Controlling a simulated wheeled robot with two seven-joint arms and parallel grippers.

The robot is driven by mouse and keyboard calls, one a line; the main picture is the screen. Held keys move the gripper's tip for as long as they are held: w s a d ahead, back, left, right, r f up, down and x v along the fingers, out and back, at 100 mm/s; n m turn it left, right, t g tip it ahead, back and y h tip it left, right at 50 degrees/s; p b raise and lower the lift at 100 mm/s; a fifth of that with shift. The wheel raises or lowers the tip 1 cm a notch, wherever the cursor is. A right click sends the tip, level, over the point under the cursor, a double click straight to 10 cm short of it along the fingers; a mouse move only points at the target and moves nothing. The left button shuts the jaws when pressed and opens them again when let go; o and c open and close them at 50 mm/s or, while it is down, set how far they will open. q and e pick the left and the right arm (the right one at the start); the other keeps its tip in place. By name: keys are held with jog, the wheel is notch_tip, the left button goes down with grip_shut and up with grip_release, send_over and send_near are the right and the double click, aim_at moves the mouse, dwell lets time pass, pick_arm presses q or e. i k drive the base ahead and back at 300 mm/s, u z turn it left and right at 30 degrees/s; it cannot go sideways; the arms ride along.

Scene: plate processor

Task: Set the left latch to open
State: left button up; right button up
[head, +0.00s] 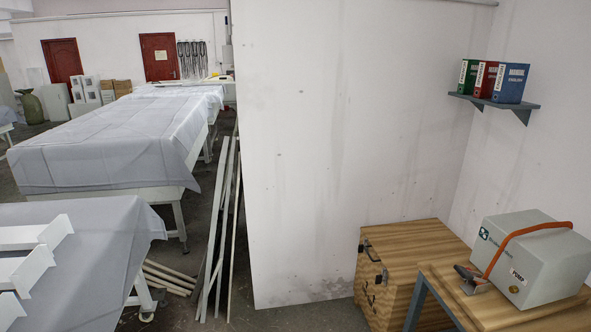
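Neither of my grippers is in view. A wooden box (425,240) stands on the floor at the lower right. Small dark fittings (372,256) that look like latches show on its left face. I cannot tell whether one of them is the left latch, or whether it is open or shut. No plate processor is clearly recognizable in this view.
A grey-white machine (537,262) with an orange hose sits on a wooden-topped table (452,297) at the right. A shelf (495,102) with binders hangs above. Cloth-covered tables (110,140) fill the left. Planks (222,225) lean by a white wall (340,150).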

aim_at(361, 249)
jog(key=i, duration=2)
jog(key=z, duration=0.9)
jog(key=i, duration=0.8)
jog(key=z, duration=0.5)
